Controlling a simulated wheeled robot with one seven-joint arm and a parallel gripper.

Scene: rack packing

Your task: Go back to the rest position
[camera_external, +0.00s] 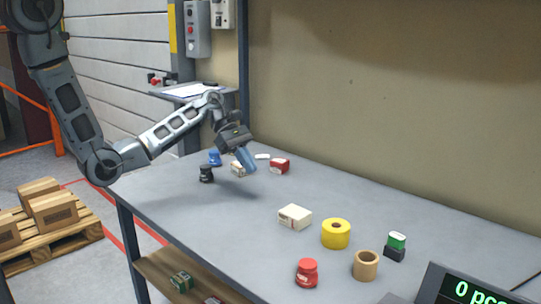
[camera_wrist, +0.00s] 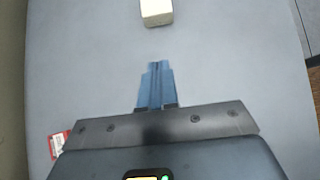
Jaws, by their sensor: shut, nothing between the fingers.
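My gripper (camera_external: 250,166) hangs above the far left part of the grey table (camera_external: 200,222) in the external view, with my arm reaching in from the left. In the wrist view my gripper (camera_wrist: 156,64) shows blue fingers closed together with nothing between them. The fingers point at bare table, with a white box (camera_wrist: 156,12) ahead of them at the top edge. A red-and-white box (camera_wrist: 57,144) shows partly at the lower left of the wrist view.
Near my gripper stand a blue jar (camera_external: 215,158), a black jar (camera_external: 206,174) and a red box (camera_external: 280,166). A white box (camera_external: 295,217), yellow roll (camera_external: 336,234), tan roll (camera_external: 366,265), red jar (camera_external: 307,273) and green-topped item (camera_external: 396,243) stand nearer. The wall (camera_external: 400,100) bounds the back.

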